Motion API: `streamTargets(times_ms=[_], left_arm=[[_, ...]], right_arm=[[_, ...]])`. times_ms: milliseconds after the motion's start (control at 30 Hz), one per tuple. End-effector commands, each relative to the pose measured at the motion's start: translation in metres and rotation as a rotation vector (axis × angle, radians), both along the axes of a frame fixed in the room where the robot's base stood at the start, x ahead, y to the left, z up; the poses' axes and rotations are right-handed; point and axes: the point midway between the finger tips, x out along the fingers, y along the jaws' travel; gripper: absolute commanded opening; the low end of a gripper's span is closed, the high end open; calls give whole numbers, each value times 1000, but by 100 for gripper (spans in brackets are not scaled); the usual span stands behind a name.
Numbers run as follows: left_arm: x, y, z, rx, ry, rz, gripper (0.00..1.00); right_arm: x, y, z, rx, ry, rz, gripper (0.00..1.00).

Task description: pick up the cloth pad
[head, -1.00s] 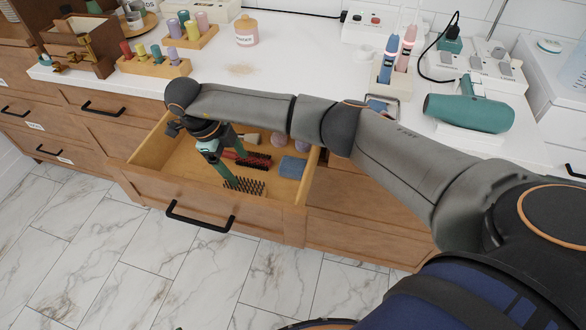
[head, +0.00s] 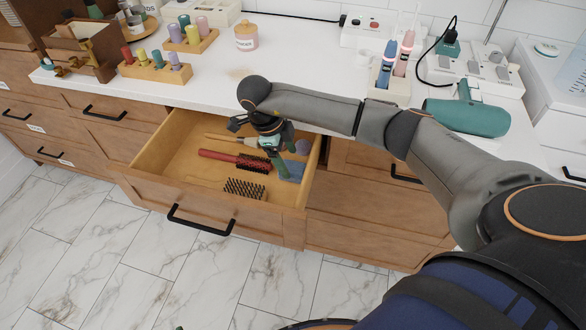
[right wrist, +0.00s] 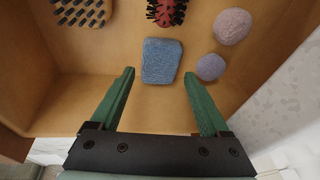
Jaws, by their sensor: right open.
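The cloth pad (right wrist: 161,61) is a small blue-grey textured block lying flat on the floor of the open drawer. In the head view the cloth pad (head: 293,171) is at the drawer's right end, partly hidden by my gripper. My right gripper (head: 281,173) reaches down into the drawer over it. In the right wrist view the gripper (right wrist: 160,83) is open with its green fingers apart, and the pad lies between and just beyond the fingertips, with nothing held. My left gripper is not in view.
The open drawer (head: 150,187) also holds a red round brush (head: 236,158), a dark-bristled brush (head: 245,189) and two round stones, one pinkish (right wrist: 232,26) and one mauve (right wrist: 211,67), close right of the pad. The counter above holds a teal hair dryer (head: 467,114).

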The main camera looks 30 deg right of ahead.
Motion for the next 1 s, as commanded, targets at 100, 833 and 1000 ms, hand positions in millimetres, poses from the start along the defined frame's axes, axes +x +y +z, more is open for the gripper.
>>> streamTargets(times_ms=[100,833,1000], left_arm=[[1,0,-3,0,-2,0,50],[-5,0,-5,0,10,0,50],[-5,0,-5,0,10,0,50]], right_arm=[[-3,-5,-23,-1,5,0,80],[-3,-9,-37,0,0,1,37],[-3,-9,-37,0,0,1,20]])
